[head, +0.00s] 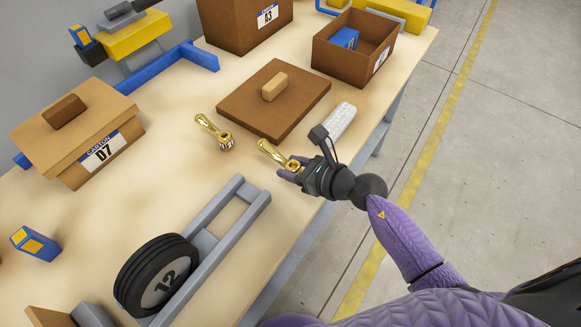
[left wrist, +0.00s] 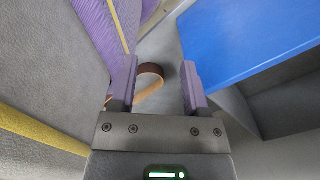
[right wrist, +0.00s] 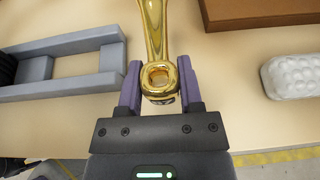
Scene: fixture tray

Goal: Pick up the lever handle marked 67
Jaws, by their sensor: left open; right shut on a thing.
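Two brass-gold lever handles show in the head view. One lever handle (head: 211,127) lies on the table with a small marked face at its near end; the mark is too small to read surely. The other lever handle (head: 270,151) is at my right gripper (head: 291,170). In the right wrist view, the purple fingers of my right gripper (right wrist: 160,88) are shut on the ringed end of this lever handle (right wrist: 155,35), whose shaft points away. My left gripper (left wrist: 157,90) is open and empty, away from the table, and outside the head view.
A brown board with a wooden grip (head: 255,110) lies behind the handles. A white bumpy block (head: 341,119) is beside it. Carton D7 (head: 78,140) is left, an open brown bin (head: 340,65) behind.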

